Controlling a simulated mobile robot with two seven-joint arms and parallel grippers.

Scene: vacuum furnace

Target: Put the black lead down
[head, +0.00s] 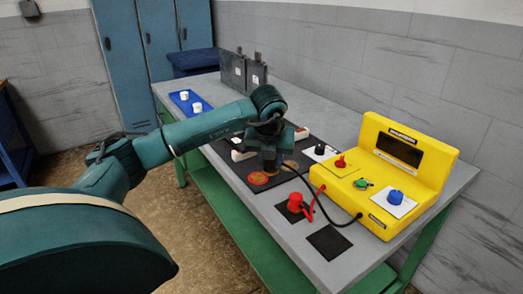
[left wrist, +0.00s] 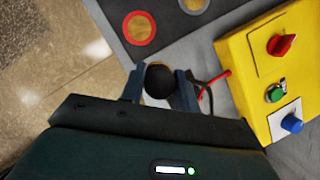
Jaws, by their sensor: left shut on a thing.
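My left gripper (head: 270,168) is over the front part of the table. In the left wrist view its two fingers (left wrist: 160,88) are shut on the round black end of the black lead (left wrist: 158,82). The black lead's cable (head: 341,219) arcs from the front of the yellow box (head: 376,218) toward the gripper. In the head view the gripper hides most of the held end. An empty black square pad (head: 330,244) lies near the table's front edge. My right gripper is not in view.
The red lead (head: 296,203) stands on another black pad, its cable running to the box. A dark mat (left wrist: 166,28) carries a red-rimmed disc (left wrist: 139,29) and a grey disc (left wrist: 193,5). A blue tray (head: 181,105) with white pieces lies at the far end.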

